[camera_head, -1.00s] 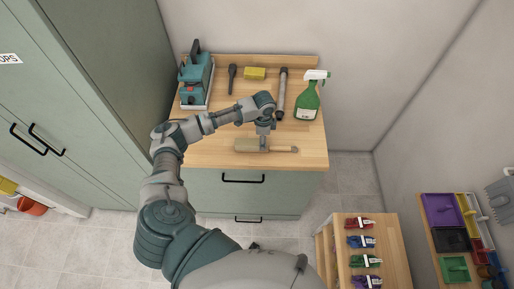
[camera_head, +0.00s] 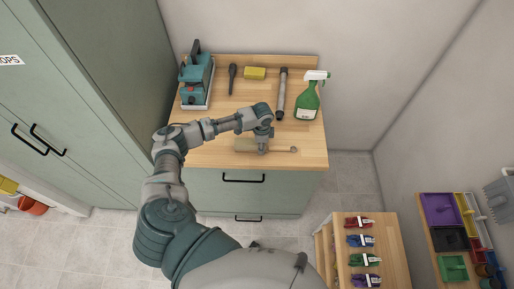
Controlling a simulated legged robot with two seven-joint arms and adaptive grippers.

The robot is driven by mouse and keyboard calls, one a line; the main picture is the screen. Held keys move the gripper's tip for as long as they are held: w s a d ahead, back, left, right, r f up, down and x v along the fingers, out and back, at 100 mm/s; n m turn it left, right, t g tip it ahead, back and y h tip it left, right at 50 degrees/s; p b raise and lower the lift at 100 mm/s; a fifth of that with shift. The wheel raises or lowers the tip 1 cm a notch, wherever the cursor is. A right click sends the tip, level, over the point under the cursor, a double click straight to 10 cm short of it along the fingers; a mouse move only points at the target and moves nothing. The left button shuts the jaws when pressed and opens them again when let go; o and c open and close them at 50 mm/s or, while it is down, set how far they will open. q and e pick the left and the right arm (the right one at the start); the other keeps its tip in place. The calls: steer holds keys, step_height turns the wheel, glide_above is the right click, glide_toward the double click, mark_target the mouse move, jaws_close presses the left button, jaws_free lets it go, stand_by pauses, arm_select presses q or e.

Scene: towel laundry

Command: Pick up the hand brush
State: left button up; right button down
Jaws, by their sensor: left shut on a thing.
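The hand brush (camera_head: 243,146) lies near the front edge of the wooden worktop (camera_head: 208,151). Its pale tan bristle block is on the left and its thin handle (camera_head: 284,149) points right, ending in a small round tip. My left gripper (camera_head: 262,149) reaches down over the middle of the brush and is shut on it. The fingers are small and partly hidden by the wrist above them. The brush still appears to be at the level of the worktop. My right gripper is not in view.
Behind the brush stand a teal power tool (camera_head: 196,82), a dark tool (camera_head: 232,78), a yellow sponge (camera_head: 255,73), a grey tube (camera_head: 282,94) and a green spray bottle (camera_head: 307,99). A tall green cabinet (camera_head: 75,110) flanks the left. A small table (camera_head: 390,241) holds several coloured items.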

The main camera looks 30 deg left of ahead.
arm_select(q)
steer(key=shift+a, duration=0.15)
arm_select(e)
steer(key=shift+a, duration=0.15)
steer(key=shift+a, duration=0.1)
